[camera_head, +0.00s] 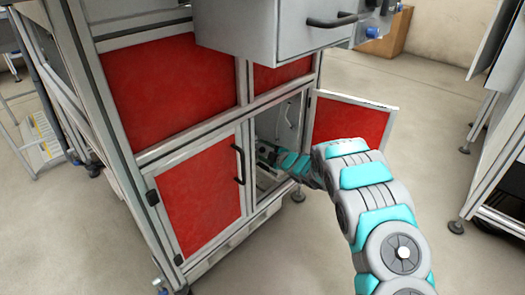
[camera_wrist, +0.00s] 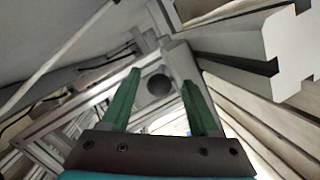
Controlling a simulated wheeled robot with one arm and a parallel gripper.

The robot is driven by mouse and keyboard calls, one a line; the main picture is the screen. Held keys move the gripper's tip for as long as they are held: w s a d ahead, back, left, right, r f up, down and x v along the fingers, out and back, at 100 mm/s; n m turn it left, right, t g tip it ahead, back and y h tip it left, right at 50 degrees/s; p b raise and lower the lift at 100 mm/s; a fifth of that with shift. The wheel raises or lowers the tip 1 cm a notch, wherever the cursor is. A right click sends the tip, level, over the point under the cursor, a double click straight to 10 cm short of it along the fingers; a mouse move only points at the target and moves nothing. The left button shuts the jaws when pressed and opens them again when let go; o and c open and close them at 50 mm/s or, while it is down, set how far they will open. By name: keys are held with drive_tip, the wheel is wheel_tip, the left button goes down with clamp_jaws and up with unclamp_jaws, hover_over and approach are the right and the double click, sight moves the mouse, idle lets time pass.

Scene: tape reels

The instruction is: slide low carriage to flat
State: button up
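My gripper (camera_wrist: 160,82) points into the open lower compartment of the red-panelled cabinet (camera_head: 175,80). In the wrist view its two green fingers stand apart, with nothing visibly clamped between them. A dark round spot (camera_wrist: 159,85), a knob or a hole, shows on a grey metal part between the fingertips. I cannot tell whether the fingers touch that part. Grey profile rails run behind and beside it. I cannot tell which of these parts is the low carriage. In the head view, the gripper end is small and partly hidden in the compartment.
The right lower door (camera_head: 352,122) stands open beside my arm. The left lower door (camera_head: 201,188) is shut. A grey drawer or box (camera_head: 262,30) juts out above. In the wrist view a thick slotted profile (camera_wrist: 255,55) lies close on the right. Floor is free right of the cabinet.

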clamp_jaws()
idle(1.2)
